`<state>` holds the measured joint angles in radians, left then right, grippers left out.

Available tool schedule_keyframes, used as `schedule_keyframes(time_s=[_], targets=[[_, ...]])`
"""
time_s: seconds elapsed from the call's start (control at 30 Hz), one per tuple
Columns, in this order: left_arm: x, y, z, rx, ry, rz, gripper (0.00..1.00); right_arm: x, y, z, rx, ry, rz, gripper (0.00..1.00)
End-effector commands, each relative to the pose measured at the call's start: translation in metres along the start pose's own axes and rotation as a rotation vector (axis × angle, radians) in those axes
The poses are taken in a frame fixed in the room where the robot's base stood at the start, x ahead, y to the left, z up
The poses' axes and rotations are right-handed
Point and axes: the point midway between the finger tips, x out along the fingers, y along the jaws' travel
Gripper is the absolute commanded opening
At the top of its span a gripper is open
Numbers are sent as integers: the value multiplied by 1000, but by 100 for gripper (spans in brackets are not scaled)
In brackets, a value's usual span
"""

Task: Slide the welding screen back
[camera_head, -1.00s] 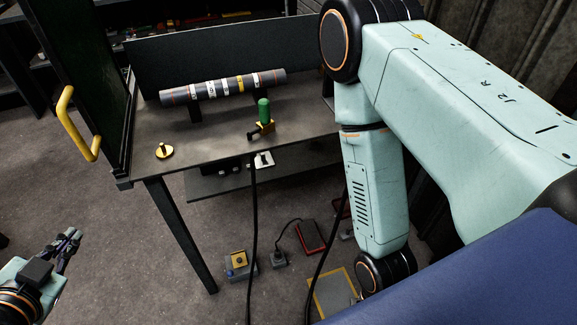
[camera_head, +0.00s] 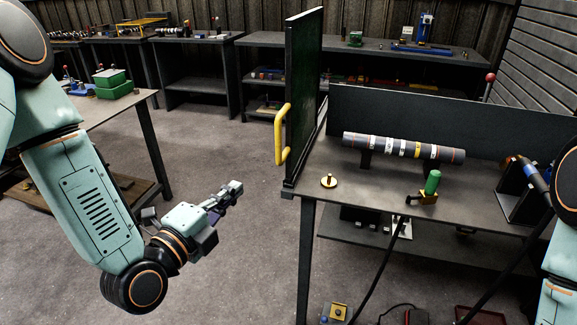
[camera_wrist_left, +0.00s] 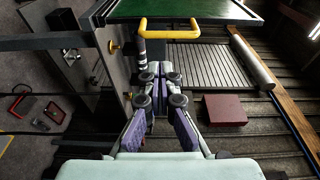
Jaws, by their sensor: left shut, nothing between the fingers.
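The welding screen (camera_head: 305,85) is a dark green upright panel in a black frame, standing at the left end of the workbench. Its yellow handle (camera_head: 281,135) faces left. In the left wrist view the green screen (camera_wrist_left: 190,9) and its yellow handle (camera_wrist_left: 183,34) show at the top, ahead of the fingers. My left gripper (camera_head: 236,188) is shut and empty, left of and below the handle, apart from it. Its closed fingers also show in the left wrist view (camera_wrist_left: 160,76). My right gripper is out of view; only part of that arm shows at the right edge.
The workbench (camera_head: 318,203) holds a dark banded shaft (camera_head: 405,148) on supports, a brass knob piece (camera_head: 329,181) and a green-handled clamp (camera_head: 431,186). A black cable hangs at its front. Other benches stand behind and at the left. Floor left of the screen is clear.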

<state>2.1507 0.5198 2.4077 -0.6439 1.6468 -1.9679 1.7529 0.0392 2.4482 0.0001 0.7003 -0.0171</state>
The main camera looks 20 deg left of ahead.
Motion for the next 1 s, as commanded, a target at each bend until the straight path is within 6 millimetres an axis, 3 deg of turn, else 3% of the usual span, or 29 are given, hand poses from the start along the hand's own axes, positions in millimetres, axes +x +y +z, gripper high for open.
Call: schedule_keyframes(time_s=[0.37,1.0], targets=[[27,0,-2,21,6,-1,0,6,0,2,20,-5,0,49],[125,0,-2,16,3,0,0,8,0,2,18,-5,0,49]])
